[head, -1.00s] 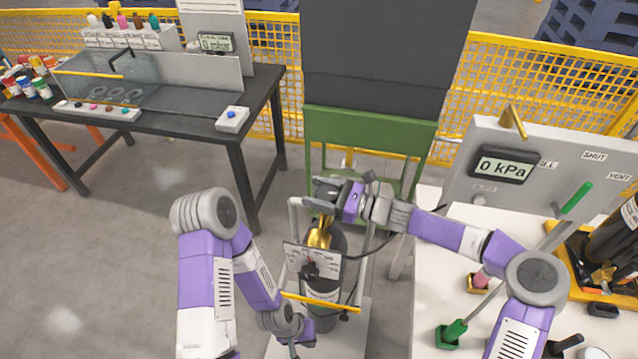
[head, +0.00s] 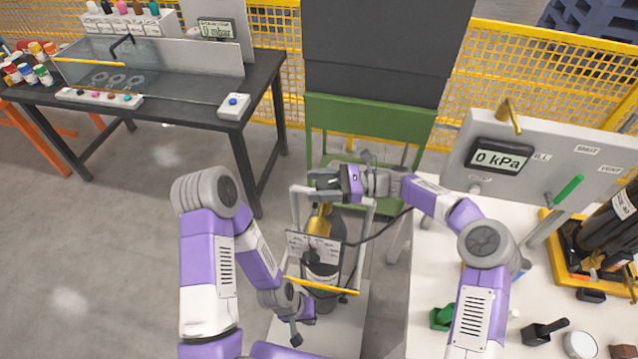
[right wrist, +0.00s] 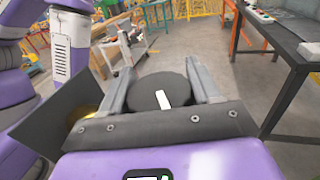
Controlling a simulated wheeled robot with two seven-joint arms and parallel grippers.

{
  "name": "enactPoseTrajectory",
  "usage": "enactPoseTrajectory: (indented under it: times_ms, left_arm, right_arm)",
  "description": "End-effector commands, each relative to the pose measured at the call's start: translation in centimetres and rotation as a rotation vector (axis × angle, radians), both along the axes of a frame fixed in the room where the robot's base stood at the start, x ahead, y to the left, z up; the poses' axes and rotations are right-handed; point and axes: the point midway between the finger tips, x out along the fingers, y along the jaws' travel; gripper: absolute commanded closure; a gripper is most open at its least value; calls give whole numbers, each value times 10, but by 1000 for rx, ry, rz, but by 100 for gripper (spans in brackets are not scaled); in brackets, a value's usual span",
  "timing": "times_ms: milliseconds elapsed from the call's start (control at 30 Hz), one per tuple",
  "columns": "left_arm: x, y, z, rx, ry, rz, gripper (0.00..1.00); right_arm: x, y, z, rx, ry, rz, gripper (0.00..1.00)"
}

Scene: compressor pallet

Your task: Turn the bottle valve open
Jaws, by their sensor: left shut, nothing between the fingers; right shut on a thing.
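The gas bottle (head: 325,299) stands upright in a grey frame, with brass-coloured fittings (head: 320,220) at its top. The valve knob (right wrist: 148,88) is a round black disc with a white mark, nearly upright in the right wrist view. My right gripper (head: 325,181) is over the bottle top, shut on the knob, with one finger on each side; the gripper hides the knob in the head view. My left gripper (head: 296,338) is shut and empty, low down beside the bottle's base.
A placard (head: 313,246) and a yellow bar (head: 318,285) are in front of the bottle. A dark hose runs right from it. At right, a white table (head: 430,275) carries a panel with a gauge (head: 499,157) reading 0 kPa. A black workbench (head: 190,112) stands at back left.

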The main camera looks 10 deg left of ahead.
Motion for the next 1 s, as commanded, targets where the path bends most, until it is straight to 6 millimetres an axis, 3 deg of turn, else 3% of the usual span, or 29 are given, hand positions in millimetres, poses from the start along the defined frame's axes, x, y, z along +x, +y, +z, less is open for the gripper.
enactPoseTrajectory:
  times_ms: [333, 367, 500, 767, 1000]
  left_arm:
    - [0, 0, 0, 0, 0, 0, 100]
    - [0, 0, 0, 0, 0, 0, 100]
    - [0, 0, 0, 0, 0, 0, 100]
    - [0, 0, 0, 0, 0, 0, 100]
    - [0, 0, 1, 0, 0, 0, 100]
  right_arm:
    - [-1, 0, -1, -1, 1, 6, 68]
    - [-1, 0, -1, -1, 1, 5, 35]
    - [-1, 0, -1, 0, 1, 5, 17]
    - [0, -1, 0, 0, 0, 3, 17]
    - [9, -30, 0, -1, -1, -1, 17]
